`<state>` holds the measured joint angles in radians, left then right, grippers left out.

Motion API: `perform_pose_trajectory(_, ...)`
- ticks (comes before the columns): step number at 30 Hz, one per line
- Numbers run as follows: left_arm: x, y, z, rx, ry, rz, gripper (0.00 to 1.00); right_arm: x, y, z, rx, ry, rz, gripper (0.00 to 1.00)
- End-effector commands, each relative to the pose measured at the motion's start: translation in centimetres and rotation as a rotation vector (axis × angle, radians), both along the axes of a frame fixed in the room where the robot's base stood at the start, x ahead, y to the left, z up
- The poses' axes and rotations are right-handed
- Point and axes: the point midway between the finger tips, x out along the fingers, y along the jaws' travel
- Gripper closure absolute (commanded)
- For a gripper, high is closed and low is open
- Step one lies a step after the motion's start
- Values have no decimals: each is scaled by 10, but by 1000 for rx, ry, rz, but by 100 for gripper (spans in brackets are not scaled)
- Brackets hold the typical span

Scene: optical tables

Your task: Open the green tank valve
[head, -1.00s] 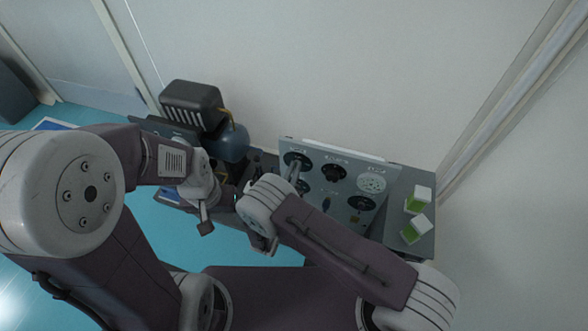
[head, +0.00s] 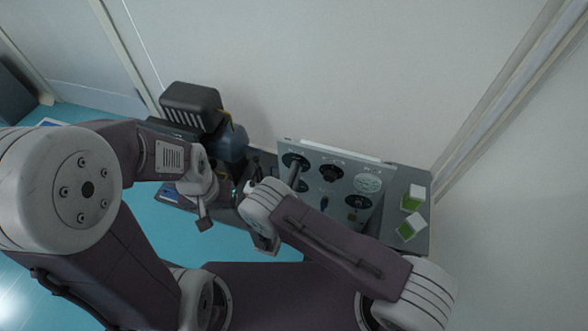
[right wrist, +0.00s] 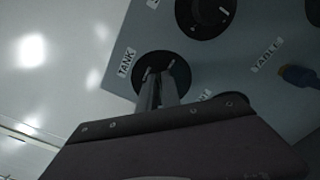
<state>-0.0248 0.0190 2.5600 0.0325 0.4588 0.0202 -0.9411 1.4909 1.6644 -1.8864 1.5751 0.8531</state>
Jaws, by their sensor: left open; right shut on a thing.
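The control panel (head: 325,155) stands tilted on the bench with several round dark dials. In the right wrist view, the dial labelled TANK (right wrist: 178,66) is at the upper middle. My right gripper (right wrist: 156,78) reaches it with both fingers close together, shut on its knob, which the fingers mostly hide. No green shows on this knob. In the head view, my right gripper (head: 295,174) is at the panel's upper left dial (head: 293,160). My left gripper (head: 204,224) hangs left of the panel, away from it, empty; its fingers are small there.
Another dark dial (right wrist: 205,14) and a blue part (right wrist: 298,76) by a TABLE label are beside the TANK dial. A dark blue tank (head: 230,145) and a black slotted box (head: 191,105) stand left. Two green-and-white blocks (head: 412,226) lie at the right on the bench.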

Motion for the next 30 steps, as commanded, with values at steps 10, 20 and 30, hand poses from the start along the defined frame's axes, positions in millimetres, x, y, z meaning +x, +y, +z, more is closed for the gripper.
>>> perform_pose_trajectory(10, 0, 0, 12, 0, 0, 0, 31, -1, -2, -1, 308, -101, -1, 100)
perform_pose_trajectory(20, 0, 0, 20, 0, 0, 0, 31, -1, -3, -4, 549, -179, -1, 100)
perform_pose_trajectory(30, 0, 0, 24, 0, 0, 0, 31, -1, -3, -7, 680, -221, -1, 100)
